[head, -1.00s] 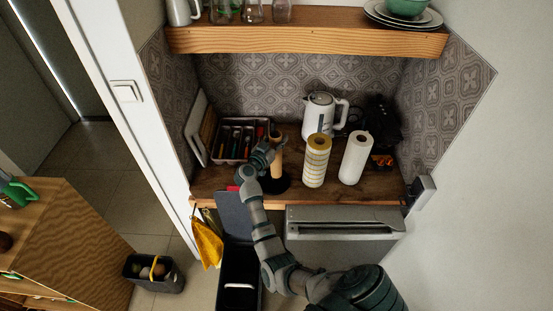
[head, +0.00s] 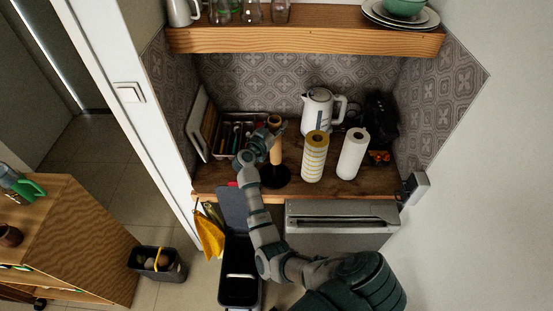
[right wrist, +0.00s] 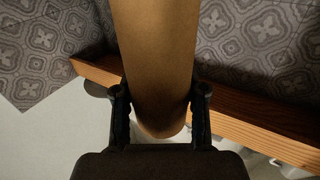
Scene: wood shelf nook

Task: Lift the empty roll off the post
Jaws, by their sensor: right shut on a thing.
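The empty roll, a bare brown cardboard tube (head: 276,153), stands upright above a round black base (head: 275,178) on the wooden counter. The post inside it is hidden, and I cannot tell whether the tube's lower end is clear of the base. My right gripper (head: 272,132) is at the upper part of the tube. In the right wrist view the tube (right wrist: 155,50) fills the middle, and my right gripper (right wrist: 159,105) is shut on it with one finger on each side. My left gripper is not in view.
A yellow-patterned roll (head: 314,158) and a white paper roll (head: 353,155) stand close to the right. A white kettle (head: 318,112) is behind, and a cutlery tray (head: 232,135) is to the left. A wooden shelf (head: 300,36) with dishes and jars hangs above.

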